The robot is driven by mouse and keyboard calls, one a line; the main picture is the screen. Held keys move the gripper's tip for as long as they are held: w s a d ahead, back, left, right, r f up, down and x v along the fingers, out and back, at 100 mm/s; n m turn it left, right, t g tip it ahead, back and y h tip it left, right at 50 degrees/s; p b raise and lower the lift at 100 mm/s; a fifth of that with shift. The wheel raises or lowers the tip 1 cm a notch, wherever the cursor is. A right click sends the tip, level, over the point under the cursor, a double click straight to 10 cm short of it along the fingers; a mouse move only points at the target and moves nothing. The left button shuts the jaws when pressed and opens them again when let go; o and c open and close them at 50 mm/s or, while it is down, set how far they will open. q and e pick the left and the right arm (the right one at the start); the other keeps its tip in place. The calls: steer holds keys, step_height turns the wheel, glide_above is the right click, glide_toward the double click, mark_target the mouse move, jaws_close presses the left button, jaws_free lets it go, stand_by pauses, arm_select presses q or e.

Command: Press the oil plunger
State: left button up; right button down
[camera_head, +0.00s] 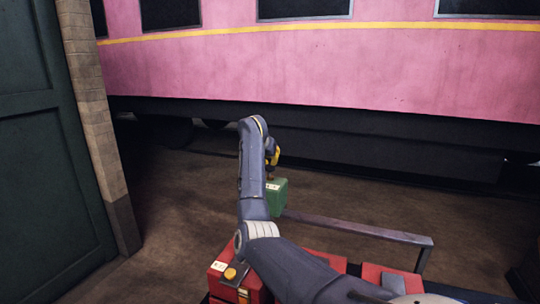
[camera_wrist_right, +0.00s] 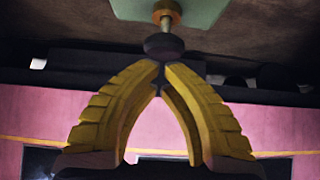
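The green oil box (camera_head: 278,198) stands beyond my right forearm in the head view, with a pale label on it. In the right wrist view, which looks inverted, its green face (camera_wrist_right: 205,12) is at the top. The oil plunger (camera_wrist_right: 165,44) shows there as a dark round knob on a brass rod. My right gripper (camera_wrist_right: 161,75) has its yellow fingers drawn together at the tips, with nothing between them. The tips are right by the knob; I cannot tell whether they touch it. In the head view the right gripper (camera_head: 271,155) is above the green box, partly hidden by my arm. My left gripper is out of view.
A red box (camera_head: 218,284) with a yellow knob (camera_head: 230,273) is at the bottom, and more red (camera_head: 371,272) shows right of my arm. A metal rail (camera_head: 350,226) runs behind them. A pink train carriage (camera_head: 300,65) spans the back; a dark green door (camera_head: 45,180) is left.

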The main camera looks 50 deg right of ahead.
mark_target(270, 166)
steer(key=shift+f, duration=0.3)
steer(key=shift+f, duration=1.3)
step_height(270, 166, up, 4)
steer(key=shift+w+r, duration=0.1)
steer(key=v, duration=1)
stand_by(0.8)
steer(key=shift+r, duration=1.35)
